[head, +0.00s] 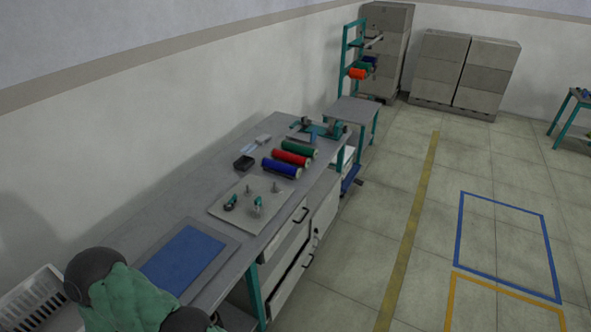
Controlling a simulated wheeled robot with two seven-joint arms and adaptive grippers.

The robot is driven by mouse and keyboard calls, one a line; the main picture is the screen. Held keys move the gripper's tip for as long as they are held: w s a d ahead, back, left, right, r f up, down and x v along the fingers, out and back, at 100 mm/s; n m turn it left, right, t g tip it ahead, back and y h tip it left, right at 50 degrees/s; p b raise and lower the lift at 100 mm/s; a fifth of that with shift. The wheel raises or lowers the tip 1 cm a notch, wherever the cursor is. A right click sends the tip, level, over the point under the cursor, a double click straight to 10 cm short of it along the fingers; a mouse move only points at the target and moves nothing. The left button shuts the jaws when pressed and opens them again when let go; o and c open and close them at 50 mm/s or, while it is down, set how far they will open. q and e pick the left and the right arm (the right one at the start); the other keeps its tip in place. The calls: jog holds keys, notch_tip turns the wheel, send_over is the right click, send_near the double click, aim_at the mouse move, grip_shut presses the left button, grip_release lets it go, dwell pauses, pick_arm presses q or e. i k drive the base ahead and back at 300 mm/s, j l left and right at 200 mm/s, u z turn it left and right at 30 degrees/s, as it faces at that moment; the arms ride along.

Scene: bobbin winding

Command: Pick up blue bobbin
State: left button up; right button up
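The blue bobbin (282,168) lies on its side on the grey workbench (172,205), nearest in a row of three. The red bobbin (291,158) lies just behind it and the green bobbin (299,149) behind that. The blue bobbin looks unobstructed from above. Neither of my grippers shows in the head view. A green-covered arm part of mine with dark joints fills the bottom left corner, well away from the bobbins.
A pale board (248,200) with small posts and teal-and-dark parts lies in front of the bobbins. A black box (243,163) sits left of them. A blue mat (185,259) lies nearer. A winding device (328,130) stands at the bench's far end. Floor at right is clear.

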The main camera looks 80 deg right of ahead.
aim_at(294, 172)
jog(key=z, duration=2.05)
